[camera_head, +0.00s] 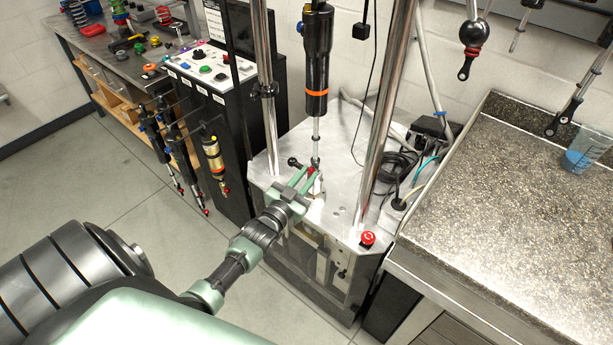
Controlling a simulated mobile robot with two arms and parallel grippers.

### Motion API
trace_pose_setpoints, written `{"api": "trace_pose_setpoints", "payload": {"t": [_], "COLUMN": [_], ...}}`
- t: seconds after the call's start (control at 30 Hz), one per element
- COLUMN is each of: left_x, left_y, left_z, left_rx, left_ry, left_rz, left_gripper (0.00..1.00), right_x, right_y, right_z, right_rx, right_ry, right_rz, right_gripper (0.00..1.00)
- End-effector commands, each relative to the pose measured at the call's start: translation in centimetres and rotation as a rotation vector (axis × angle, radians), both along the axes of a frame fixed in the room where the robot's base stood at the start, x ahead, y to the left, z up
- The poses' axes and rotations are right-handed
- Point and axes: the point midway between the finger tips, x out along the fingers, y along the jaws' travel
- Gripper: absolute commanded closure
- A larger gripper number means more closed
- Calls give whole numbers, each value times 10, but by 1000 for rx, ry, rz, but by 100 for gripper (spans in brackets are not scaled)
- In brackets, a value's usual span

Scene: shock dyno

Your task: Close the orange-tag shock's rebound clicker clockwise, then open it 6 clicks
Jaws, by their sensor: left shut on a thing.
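The orange-tag shock (317,60) hangs upright in the dyno between two chrome columns, a black body with an orange band (317,92) near its lower end. Its silver shaft (316,130) runs down to a lower eye just above the dyno's plate. A small red rebound clicker (310,170) shows at that lower end. My left gripper (312,178) reaches in from the lower left, its green fingers shut on the clicker and partly hiding it. My right gripper is not in view.
Chrome columns (385,100) flank the shock. A red stop button (367,238) sits at the plate's front right. A control box (208,72) and hanging shocks (214,155) stand left. A speckled worktop (500,200) with a blue-filled beaker (585,150) is right.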

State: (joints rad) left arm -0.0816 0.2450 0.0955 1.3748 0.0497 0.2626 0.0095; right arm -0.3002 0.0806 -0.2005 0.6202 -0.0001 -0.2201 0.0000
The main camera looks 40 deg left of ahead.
Motion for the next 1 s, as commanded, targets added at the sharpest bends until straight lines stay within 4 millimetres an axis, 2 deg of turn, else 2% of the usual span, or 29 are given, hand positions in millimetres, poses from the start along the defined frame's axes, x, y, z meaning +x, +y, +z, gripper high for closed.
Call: {"api": "trace_pose_setpoints", "payload": {"t": [0.27,0.3,0.37,0.4,0.73,0.87,1.0], "left_x": [-1,-1,-1,-1,-3,-19,-44], "left_y": [0,0,0,0,0,-2,-4], "left_z": [-3,-3,-3,-2,-2,-4,-4], "left_rx": [0,1,1,1,1,1,1], "left_ry": [5,5,5,5,2,5,5], "left_rz": [0,0,0,0,-1,-1,0], "left_gripper": [100,78,61,59,59,59,59], "right_x": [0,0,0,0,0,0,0], "right_y": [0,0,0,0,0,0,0], "right_z": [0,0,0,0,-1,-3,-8], "right_rx": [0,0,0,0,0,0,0], "right_ry": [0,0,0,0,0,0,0], "right_rz": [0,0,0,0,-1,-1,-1], "right_gripper": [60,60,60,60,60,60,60]}}
